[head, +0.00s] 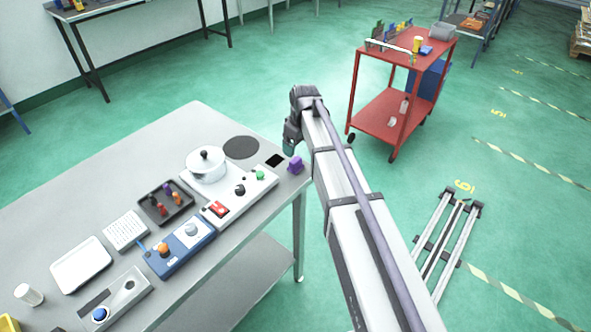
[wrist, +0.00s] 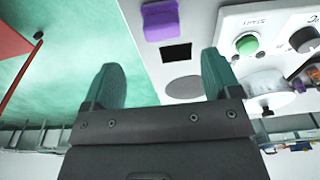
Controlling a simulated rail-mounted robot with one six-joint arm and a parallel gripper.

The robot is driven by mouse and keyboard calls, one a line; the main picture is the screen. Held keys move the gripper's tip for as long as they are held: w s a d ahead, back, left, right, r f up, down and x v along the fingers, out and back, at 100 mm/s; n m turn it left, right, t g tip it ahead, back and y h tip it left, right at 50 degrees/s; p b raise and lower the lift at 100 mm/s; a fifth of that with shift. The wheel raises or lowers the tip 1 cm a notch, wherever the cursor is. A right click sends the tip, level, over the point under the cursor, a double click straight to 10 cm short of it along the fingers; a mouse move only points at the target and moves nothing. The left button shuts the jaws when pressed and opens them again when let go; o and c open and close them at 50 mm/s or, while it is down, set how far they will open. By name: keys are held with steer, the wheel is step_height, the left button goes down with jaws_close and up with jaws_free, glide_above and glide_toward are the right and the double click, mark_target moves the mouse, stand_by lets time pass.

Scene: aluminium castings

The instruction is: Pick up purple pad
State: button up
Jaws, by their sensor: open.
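The purple pad (head: 296,165) is a small block at the right corner of the grey table (head: 130,135), beside a black square. In the wrist view the purple pad (wrist: 160,20) lies on the table, at the top of the picture and beyond the fingertips. My gripper (head: 289,146) is in the air just off the table's right end, above and to the left of the pad in the head view. In the wrist view my gripper (wrist: 162,78) has its two green-tipped fingers spread wide, with nothing between them.
A white panel with a green button (wrist: 246,44) and knobs stands next to the pad. A pot (head: 206,165), a dark tray (head: 167,203) and a blue box (head: 180,246) are further left. A red cart (head: 385,110) stands to the right, with open floor between.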

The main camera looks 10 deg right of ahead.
mark_target(296, 160)
steer(key=f+b, duration=0.2)
steer(key=f, duration=0.1)
steer(key=f+b, duration=0.5)
steer(key=f, duration=0.1)
steer(key=shift+w+a, duration=0.25)
steer(key=shift+a, duration=0.1)
steer(key=shift+r, duration=0.3)
steer(key=c, duration=1.1)
